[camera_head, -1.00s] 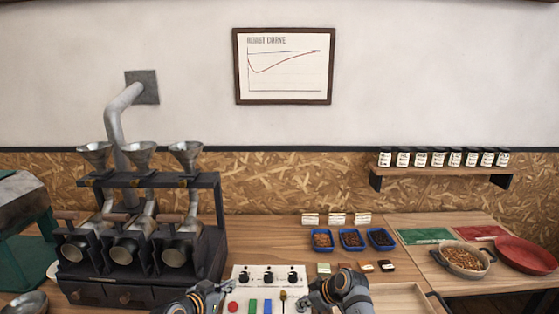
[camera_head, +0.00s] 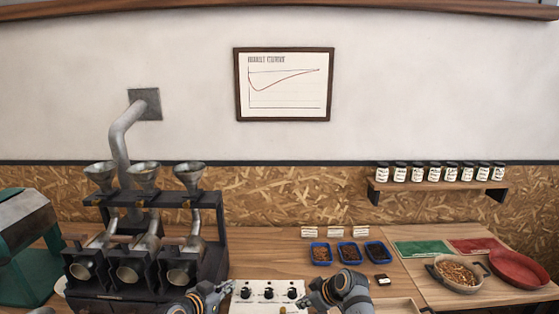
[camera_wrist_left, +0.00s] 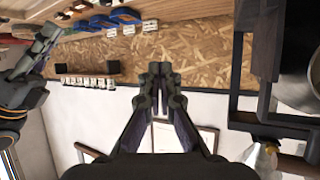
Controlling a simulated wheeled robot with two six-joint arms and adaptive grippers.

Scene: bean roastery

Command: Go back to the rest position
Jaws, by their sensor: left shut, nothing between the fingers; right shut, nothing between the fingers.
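My left gripper (camera_head: 224,287) is at the bottom of the head view, by the left edge of the white control panel (camera_head: 268,286). In the left wrist view its two dark fingers (camera_wrist_left: 160,68) are closed together with nothing between them. My right gripper (camera_head: 306,299) is at the panel's right edge in the head view, shut and empty. Part of my right arm also shows at the left of the left wrist view. The lower part of the panel is cut off by the picture's edge.
The black roaster rack (camera_head: 150,240) with several funnels stands left of my left gripper. Blue trays of beans (camera_head: 349,252) lie behind my right gripper. A pan of beans (camera_head: 456,273) and a red dish (camera_head: 519,268) are at the right. A jar shelf (camera_head: 440,187) hangs above.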

